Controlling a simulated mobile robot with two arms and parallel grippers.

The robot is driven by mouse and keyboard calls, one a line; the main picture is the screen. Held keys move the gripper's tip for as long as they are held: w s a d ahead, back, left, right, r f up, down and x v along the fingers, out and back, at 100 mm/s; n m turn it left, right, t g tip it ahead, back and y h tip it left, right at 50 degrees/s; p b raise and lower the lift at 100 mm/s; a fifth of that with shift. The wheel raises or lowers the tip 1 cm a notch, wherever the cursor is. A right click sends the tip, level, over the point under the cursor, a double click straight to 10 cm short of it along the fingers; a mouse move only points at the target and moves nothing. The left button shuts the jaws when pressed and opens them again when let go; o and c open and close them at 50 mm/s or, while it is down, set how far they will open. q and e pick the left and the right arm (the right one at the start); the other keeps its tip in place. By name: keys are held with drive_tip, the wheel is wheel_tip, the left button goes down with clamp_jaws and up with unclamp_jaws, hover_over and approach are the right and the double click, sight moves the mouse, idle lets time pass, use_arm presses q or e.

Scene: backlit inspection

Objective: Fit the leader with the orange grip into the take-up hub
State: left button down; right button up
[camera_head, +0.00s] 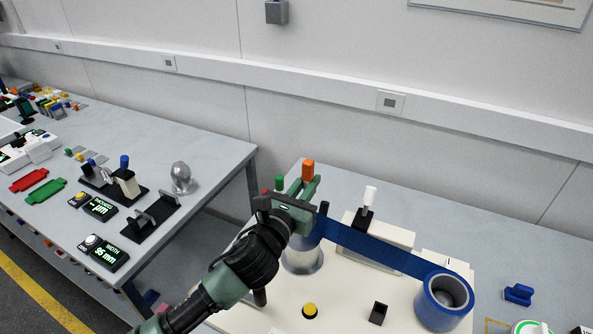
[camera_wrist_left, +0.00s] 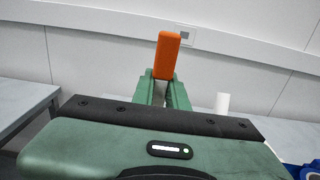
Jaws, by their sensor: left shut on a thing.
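My left gripper (camera_head: 307,182) is shut on the orange grip (camera_head: 308,168), which stands up beyond the fingertips. In the left wrist view the orange grip (camera_wrist_left: 167,55) shows upright between the green fingers (camera_wrist_left: 164,88). A blue band, the leader (camera_head: 372,244), runs from the blue roll (camera_head: 437,313) at the right towards the area under my gripper. The silver cylinder (camera_head: 302,260), seemingly the take-up hub, stands below and behind my gripper. My gripper hides its top, so I cannot tell whether the leader's end touches it. My right gripper is not in view.
The cream machine base (camera_head: 345,310) carries a yellow button (camera_head: 310,311), a small black box (camera_head: 378,312) and a white-tipped black post (camera_head: 366,207) behind the band. A blue part (camera_head: 518,294) lies at the right. Another table (camera_head: 140,139) with displays stands left, across a gap.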

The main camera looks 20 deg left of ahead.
use_arm(q)
drive_tip(key=shift+d+r, duration=0.1)
drive_tip(key=shift+d, duration=0.2)
drive_tip(key=shift+a+r+p, duration=0.1)
drive_tip(key=shift+p, duration=0.25)
wheel_tip(320, 180, down, 4)
drive_tip(key=b, duration=0.3)
drive_tip(key=shift+a+f+b, duration=0.1)
drive_tip(key=shift+f+b, duration=0.35)
drive_tip(key=shift+f, duration=0.55)
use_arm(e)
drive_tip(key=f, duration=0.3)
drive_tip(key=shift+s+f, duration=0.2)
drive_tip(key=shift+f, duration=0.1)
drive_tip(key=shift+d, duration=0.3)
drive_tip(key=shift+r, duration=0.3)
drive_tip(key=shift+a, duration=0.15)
